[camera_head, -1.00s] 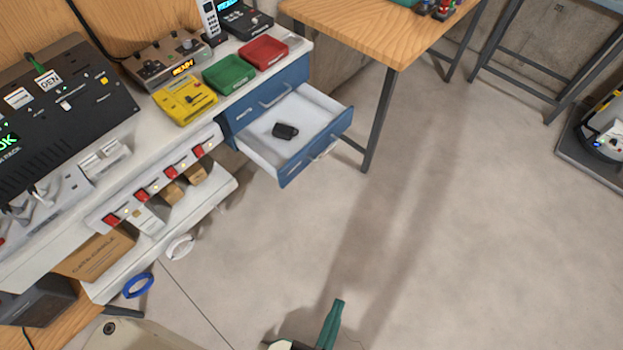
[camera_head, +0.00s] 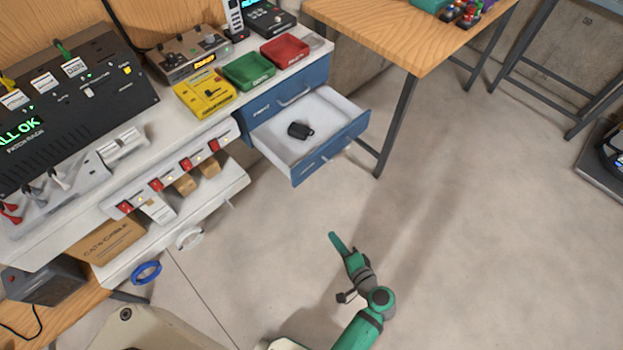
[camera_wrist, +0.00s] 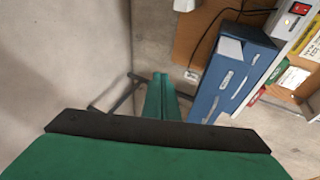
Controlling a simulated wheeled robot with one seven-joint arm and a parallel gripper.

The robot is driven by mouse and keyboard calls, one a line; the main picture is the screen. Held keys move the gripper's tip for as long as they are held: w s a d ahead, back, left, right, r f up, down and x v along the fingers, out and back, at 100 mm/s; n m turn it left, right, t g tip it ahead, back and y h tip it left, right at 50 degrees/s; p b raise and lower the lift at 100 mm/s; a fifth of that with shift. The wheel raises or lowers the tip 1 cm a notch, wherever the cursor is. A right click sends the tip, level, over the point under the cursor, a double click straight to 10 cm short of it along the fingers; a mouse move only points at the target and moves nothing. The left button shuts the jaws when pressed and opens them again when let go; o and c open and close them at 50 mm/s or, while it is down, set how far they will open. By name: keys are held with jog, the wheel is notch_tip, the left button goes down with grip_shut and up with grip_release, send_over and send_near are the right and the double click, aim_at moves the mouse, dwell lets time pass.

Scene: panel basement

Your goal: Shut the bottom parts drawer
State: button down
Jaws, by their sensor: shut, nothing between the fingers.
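The bottom parts drawer (camera_head: 347,151) is pulled well out of the blue cabinet under the bench, with a white inside and a blue front with a handle. A small black object (camera_head: 299,130) lies in it. Above it, the upper blue drawer (camera_head: 262,112) is shut. My gripper (camera_head: 333,238) is shut and empty over the floor, in front of and below the drawer in the picture, apart from it. In the wrist view my green fingers (camera_wrist: 162,80) are together, and the blue drawer fronts (camera_wrist: 228,80) are to their right.
The bench top holds yellow (camera_head: 205,92), green (camera_head: 249,70) and red (camera_head: 285,50) trays. A wooden table (camera_head: 415,30) has a dark leg (camera_head: 396,125) close to the drawer's right side. The floor (camera_head: 470,230) in front is clear.

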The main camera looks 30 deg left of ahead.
aim_at(304, 173)
jog(key=w+a+r+n+g+y, duration=0.1)
jog(key=w+r+y, duration=0.2)
jog(key=r, duration=0.3)
jog(key=w+r+n+g+y, duration=0.1)
jog(key=w+r+y, duration=0.2)
jog(key=w+r, duration=0.15)
jog(key=x, duration=0.9)
jog(key=r+x, duration=0.1)
jog(key=x, duration=0.3)
jog(key=shift+s+a, duration=0.25)
jog(key=shift+a, duration=0.2)
jog(key=shift+w+a, duration=0.1)
